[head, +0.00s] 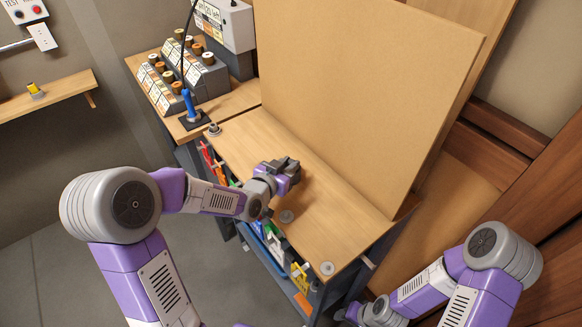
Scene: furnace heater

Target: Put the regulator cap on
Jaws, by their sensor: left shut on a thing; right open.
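My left gripper (287,167) is low over the middle of the wooden bench top (325,205). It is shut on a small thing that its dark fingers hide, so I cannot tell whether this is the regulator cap. A small grey round fitting (214,129) stands at the bench's far left corner. A flat grey disc (287,216) lies on the bench just nearer than the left gripper, and another grey disc (327,268) is at the near end. My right gripper (347,313) is open at the bottom edge, beside the bench's near end, and partly cut off.
A tall brown board (365,90) rises along the bench's back. A side table holds grey racks of capped containers (180,75) and a blue-handled tool (189,105). Coloured items (297,270) fill the bench's front shelf. The bench top right of the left gripper is clear.

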